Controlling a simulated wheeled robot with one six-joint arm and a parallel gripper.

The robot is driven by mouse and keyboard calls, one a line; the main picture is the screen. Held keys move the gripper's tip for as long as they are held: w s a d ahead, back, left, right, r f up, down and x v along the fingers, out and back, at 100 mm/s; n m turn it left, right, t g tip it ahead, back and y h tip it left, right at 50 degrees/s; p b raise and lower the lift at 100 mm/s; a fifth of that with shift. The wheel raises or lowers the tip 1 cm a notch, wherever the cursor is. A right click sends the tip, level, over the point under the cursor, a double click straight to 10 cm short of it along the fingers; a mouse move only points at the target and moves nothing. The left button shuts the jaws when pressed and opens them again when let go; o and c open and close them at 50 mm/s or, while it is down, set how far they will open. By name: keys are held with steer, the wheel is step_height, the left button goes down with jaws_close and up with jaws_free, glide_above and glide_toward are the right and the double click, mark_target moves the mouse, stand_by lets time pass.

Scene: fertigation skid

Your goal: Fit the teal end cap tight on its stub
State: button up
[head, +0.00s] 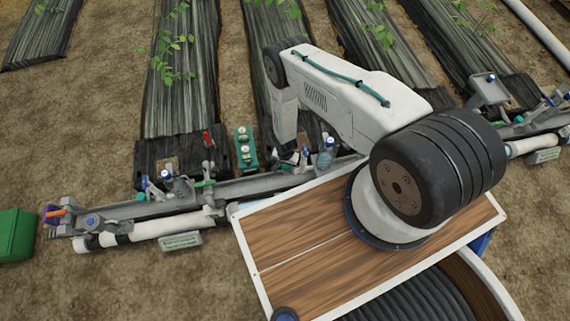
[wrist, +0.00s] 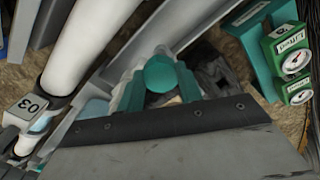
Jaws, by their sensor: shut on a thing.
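In the wrist view my gripper (wrist: 158,88) is shut on the teal end cap (wrist: 160,72), whose round face shows between the two teal fingers. Pale grey fitting parts show just behind the cap, by the grey rail. The stub itself is hidden behind the cap and fingers, so I cannot tell whether the cap touches it or how far it sits on. In the head view my gripper (head: 301,157) is low over the rail in the middle, small and partly hidden by my arm; the cap cannot be made out there.
Green gauge boxes (wrist: 290,50) stand close on the right in the wrist view. In the head view, valves and fittings line the rail (head: 240,188); a green box (head: 17,235) lies far left.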

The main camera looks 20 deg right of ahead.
steer(key=shift+f, duration=0.25)
steer(key=shift+f, duration=0.25)
steer(key=shift+f, duration=0.3)
stand_by(0.5)
steer(key=o, duration=0.7)
steer(key=shift+f, duration=0.35)
stand_by(0.4)
